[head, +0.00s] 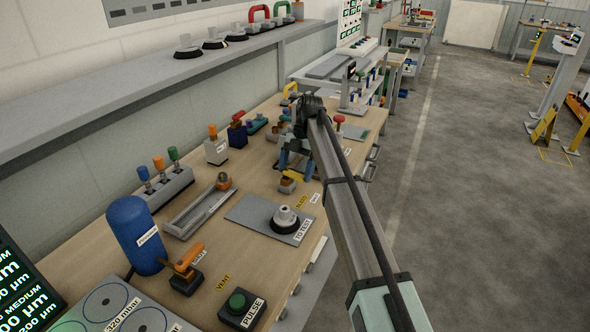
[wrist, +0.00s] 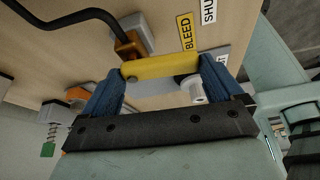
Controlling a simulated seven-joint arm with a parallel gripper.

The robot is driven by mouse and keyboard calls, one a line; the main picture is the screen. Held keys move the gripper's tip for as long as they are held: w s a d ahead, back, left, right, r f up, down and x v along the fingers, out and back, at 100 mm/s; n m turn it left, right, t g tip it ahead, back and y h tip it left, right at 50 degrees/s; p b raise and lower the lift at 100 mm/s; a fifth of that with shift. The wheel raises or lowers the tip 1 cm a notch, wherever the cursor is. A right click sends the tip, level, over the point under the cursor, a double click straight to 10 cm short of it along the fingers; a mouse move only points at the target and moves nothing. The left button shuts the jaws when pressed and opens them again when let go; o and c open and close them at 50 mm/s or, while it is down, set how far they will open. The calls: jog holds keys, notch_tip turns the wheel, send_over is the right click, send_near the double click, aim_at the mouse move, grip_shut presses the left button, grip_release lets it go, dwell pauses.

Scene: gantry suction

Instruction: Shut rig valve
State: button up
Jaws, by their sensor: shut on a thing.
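The rig valve is a small brass-coloured body (wrist: 130,44) on a grey block with a yellow lever (wrist: 165,66); in the head view its body (head: 288,184) sits on the bench, partly hidden by my gripper. My gripper (head: 296,168) reaches down over it. In the wrist view, my gripper (wrist: 162,80) has its blue fingers at the two ends of the yellow lever and is shut on it. A yellow BLEED label (head: 301,202) and a white SHUT label (head: 314,198) lie on the bench beside the valve. The lever's exact position against the labels is hard to tell.
A grey TO TEST plate (head: 248,213) with a suction cup (head: 284,218) lies nearby. A blue tank (head: 135,235), an orange-handled VENT valve (head: 187,268) and a green PULSE button (head: 238,302) stand nearer. A grey shelf (head: 120,88) runs along the wall.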

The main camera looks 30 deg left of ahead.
jog(key=shift+w, duration=0.1)
dwell(0.4)
jog(key=o, duration=1.1)
jog(key=shift+o, duration=0.2)
